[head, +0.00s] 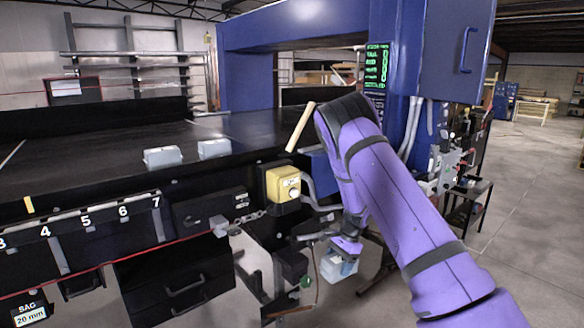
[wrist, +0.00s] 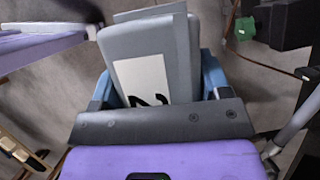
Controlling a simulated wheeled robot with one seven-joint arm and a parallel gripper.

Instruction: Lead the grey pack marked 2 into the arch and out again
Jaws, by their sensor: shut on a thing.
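The grey pack marked 2 (wrist: 187,45) is between the two blue fingers of my gripper (wrist: 160,82) in the wrist view, its white label with a black 2 facing the camera. In the head view the held pack (head: 338,268) hangs under my gripper (head: 346,250), beside the conveyor and lower than its belt. My gripper is shut on it. The blue arch (head: 290,27) spans the black conveyor belt (head: 85,145) behind my arm. My arm hides part of the arch's opening and right post.
Two other grey packs (head: 162,156) (head: 213,148) sit on the belt near its front edge. A yellow button box (head: 283,186), a chain and cables stick out from the conveyor's side near my arm. Black drawers (head: 180,283) stand at lower left. Open floor (head: 535,200) lies at right.

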